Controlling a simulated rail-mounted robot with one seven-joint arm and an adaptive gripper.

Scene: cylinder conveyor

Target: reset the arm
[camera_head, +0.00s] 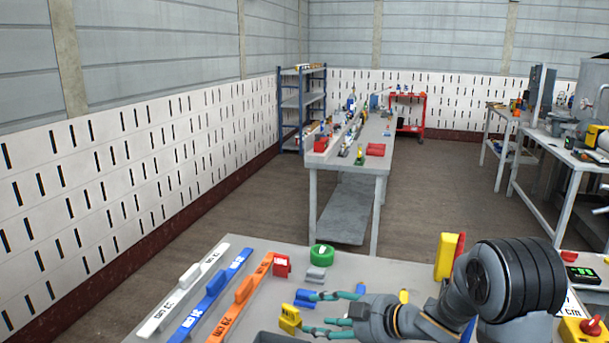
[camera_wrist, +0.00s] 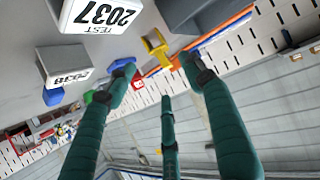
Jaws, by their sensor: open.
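My arm reaches in from the right over the near table in the head view. My gripper (camera_head: 312,312) has slim teal fingers pointing left, spread apart with nothing between them. In the wrist view the fingers of my gripper (camera_wrist: 158,72) are also apart and empty. A yellow block (camera_head: 290,319) lies just left of the lower fingertip, and a blue block (camera_head: 304,298) lies at the upper fingertip; whether either touches is unclear. The yellow piece (camera_wrist: 157,46) also shows beyond the fingers in the wrist view.
White (camera_head: 182,290), blue (camera_head: 214,294) and orange (camera_head: 241,299) rails lie on the table's left. A green ring (camera_head: 321,256), red block (camera_head: 281,266) and grey block (camera_head: 316,274) sit behind my gripper. A yellow case (camera_head: 446,256) stands close to my arm. Numbered white boxes (camera_wrist: 100,15) show in the wrist view.

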